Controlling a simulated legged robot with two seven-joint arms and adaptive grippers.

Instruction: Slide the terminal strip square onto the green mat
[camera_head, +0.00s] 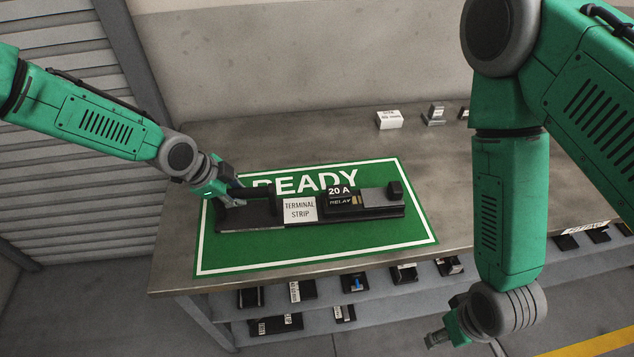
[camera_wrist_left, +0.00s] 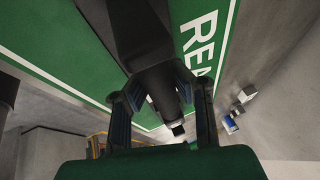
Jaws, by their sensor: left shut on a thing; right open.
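The terminal strip (camera_head: 299,209) is a long dark bar with a white label and a relay block marked 20 A. It lies on the green mat (camera_head: 300,257), inside the white border and roughly along the mat's length. My left gripper (camera_head: 229,197) is shut on the strip's left end. In the left wrist view the two fingers (camera_wrist_left: 160,105) straddle a dark part of the strip (camera_wrist_left: 138,35). My right gripper (camera_head: 438,339) is open and empty, low in front of the table. The strip and gripper cover part of the word READY.
A white box (camera_head: 389,119) and small parts (camera_head: 434,114) stand at the table's back edge. Several dark components lie on a shelf (camera_head: 380,303) below the table. A slatted wall stands at the left.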

